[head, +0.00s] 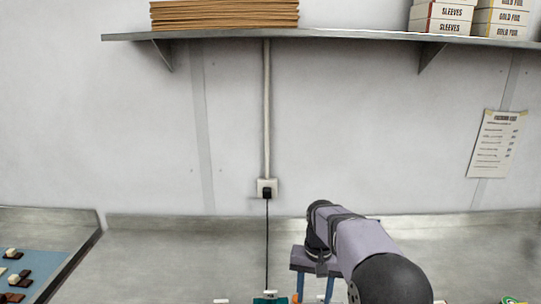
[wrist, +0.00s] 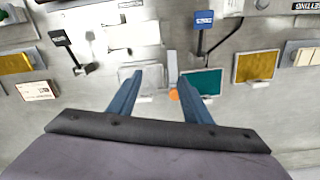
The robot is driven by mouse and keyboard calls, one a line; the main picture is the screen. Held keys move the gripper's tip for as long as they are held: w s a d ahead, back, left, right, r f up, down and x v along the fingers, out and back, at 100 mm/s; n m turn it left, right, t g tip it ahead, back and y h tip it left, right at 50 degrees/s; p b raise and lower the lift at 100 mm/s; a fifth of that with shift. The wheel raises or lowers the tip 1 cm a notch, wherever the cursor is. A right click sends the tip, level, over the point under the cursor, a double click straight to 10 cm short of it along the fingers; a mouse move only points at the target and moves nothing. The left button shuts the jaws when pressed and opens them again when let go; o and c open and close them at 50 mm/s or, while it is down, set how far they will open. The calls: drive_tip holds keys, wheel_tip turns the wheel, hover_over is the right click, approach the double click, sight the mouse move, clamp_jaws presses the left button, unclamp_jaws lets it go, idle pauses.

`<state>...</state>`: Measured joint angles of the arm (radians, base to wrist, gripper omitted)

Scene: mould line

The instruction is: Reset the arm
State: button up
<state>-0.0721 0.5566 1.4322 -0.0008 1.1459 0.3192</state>
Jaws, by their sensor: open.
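In the head view my gripper (head: 312,288) points down at the lower middle, over the metal bench (head: 170,260). In the wrist view my gripper (wrist: 154,78) shows two blue fingers standing apart with nothing held between them. Beneath and beyond the fingers lie a clear tray-like piece (wrist: 128,72), a small orange thing (wrist: 174,95) and a teal panel (wrist: 206,82). I cannot tell exactly how high the fingers are above the bench.
Yellow panels stand at left (wrist: 16,63) and right (wrist: 255,66) in the wrist view. Black (wrist: 60,38) and blue (wrist: 204,19) signs stand between. In the head view a tray with chocolates (head: 50,265) is at left, and a shelf (head: 350,34) crosses the wall above.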

drive_tip(key=s+d+n, duration=0.1)
drive_tip(key=s+d, duration=0.1)
drive_tip(key=s, duration=0.9)
drive_tip(key=shift+s+f, duration=0.3)
drive_tip(key=shift+f, duration=0.15)
drive_tip(key=shift+n, duration=0.9)
drive_tip(key=s+f, duration=0.1)
drive_tip(key=s, duration=0.3)
drive_tip(key=s+d+f, duration=0.1)
drive_tip(key=s, duration=0.4)
drive_tip(key=s+f, duration=0.2)
drive_tip(key=s, duration=0.3)
drive_tip(key=shift+s+d, duration=0.15)
drive_tip(key=shift+d, duration=0.05)
drive_tip(key=shift+c, duration=0.2)
drive_tip(key=w+a+r+n+t+y+b, duration=0.1)
drive_tip(key=w+a+n+t, duration=0.15)
drive_tip(key=w, duration=1.25)
drive_tip(key=w+a+r+n+t+y+b, duration=0.1)
drive_tip(key=w+a+n+t+b, duration=0.15)
drive_tip(key=w, duration=1.35)
drive_tip(key=shift+g, duration=0.5)
drive_tip(key=shift+p+x, duration=1.8)
drive_tip(key=shift+x, duration=1.6)
drive_tip(key=shift+m, duration=0.3)
clamp_jaws()
